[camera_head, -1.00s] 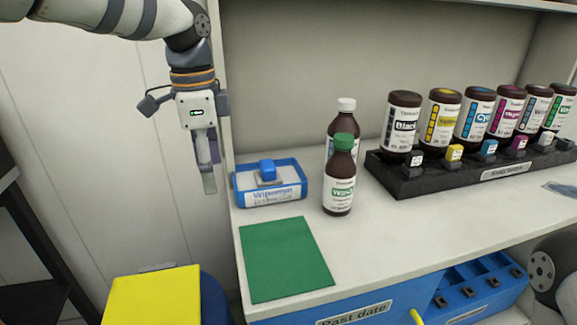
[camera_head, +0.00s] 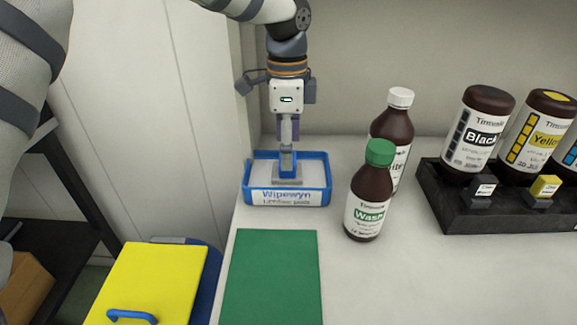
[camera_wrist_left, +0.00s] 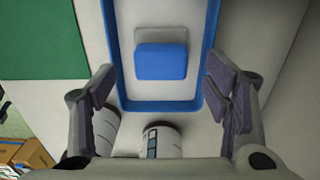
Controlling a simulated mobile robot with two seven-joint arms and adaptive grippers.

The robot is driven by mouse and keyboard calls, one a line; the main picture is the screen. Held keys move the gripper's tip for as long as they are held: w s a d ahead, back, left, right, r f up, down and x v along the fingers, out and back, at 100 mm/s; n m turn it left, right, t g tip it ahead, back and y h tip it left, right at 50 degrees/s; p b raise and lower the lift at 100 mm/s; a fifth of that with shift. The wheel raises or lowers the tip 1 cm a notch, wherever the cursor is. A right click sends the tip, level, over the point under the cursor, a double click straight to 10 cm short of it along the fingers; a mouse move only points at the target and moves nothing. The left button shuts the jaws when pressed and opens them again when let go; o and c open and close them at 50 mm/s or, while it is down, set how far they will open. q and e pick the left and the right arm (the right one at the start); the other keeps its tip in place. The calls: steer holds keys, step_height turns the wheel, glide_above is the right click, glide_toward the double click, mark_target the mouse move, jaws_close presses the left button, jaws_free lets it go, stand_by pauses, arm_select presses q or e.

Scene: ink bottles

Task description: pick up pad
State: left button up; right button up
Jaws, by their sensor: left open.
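The pad, a grey slab with a blue grip block, lies in a blue-rimmed white tray (camera_head: 327,180) labelled "Wipewyn" at the back left of the counter. Its blue grip (camera_wrist_left: 161,61) shows clearly in the left wrist view, with part of the grey slab (camera_wrist_left: 150,34) behind it. In the head view the slab (camera_head: 288,182) shows below my fingers. My left gripper (camera_head: 288,150) points straight down over the tray. In the left wrist view its open fingers (camera_wrist_left: 160,68) stand on either side of the grip, with clear space on both sides. My right gripper is out of view.
A green-capped "Wash" bottle (camera_head: 369,205) and a white-capped bottle (camera_head: 394,126) stand right of the tray. A black rack (camera_head: 455,212) holds ink bottles farther right. A green mat (camera_head: 270,278) lies in front. A yellow-lidded bin (camera_head: 150,280) stands at lower left.

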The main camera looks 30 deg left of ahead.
arm_select(q)
step_height(320, 180, down, 4)
steer(key=shift+r, duration=0.15)
steer(key=c, duration=1.2)
steer(key=shift+c, duration=0.2)
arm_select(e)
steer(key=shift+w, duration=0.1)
arm_select(q)
step_height(320, 180, up, 3)
steer(key=shift+w+f, duration=0.1)
steer(key=s+d+r+p, duration=0.2)
steer(key=s+r, duration=0.8)
steer(key=s, duration=0.4)
steer(key=shift+r, duration=0.15)
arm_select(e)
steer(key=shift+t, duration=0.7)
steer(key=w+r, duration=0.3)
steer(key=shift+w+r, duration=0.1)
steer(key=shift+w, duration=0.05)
